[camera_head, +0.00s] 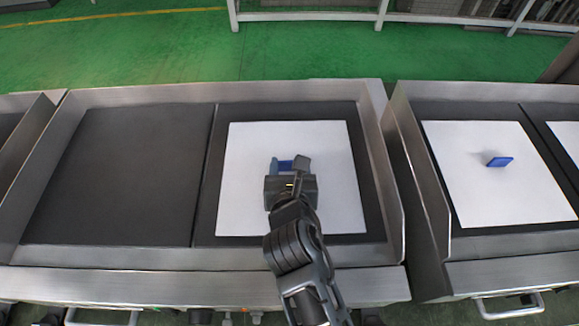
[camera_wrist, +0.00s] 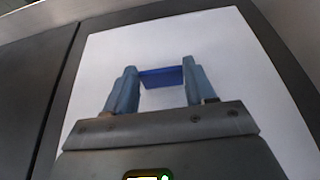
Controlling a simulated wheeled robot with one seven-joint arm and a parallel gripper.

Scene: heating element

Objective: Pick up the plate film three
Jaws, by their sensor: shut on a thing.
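A white plate film (camera_head: 243,145) lies flat on the dark bed of the middle metal tray, in its right half. A small blue block (camera_head: 285,165) is over the middle of this film. My gripper (camera_head: 287,163) is above the film with its fingers on either side of the block, shut on it. In the wrist view the blue block (camera_wrist: 162,77) sits between the two grey-blue fingertips of my gripper (camera_wrist: 161,80). The white film (camera_wrist: 215,35) spreads out behind it. I cannot tell whether the block touches the film. My gripper hides the film's lower middle.
The left half of the middle tray (camera_head: 130,170) is bare and dark. A metal side wall (camera_head: 395,170) divides it from the right tray, where another white film (camera_head: 500,200) carries a blue block (camera_head: 499,161). A further white film is cut off at the right edge.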

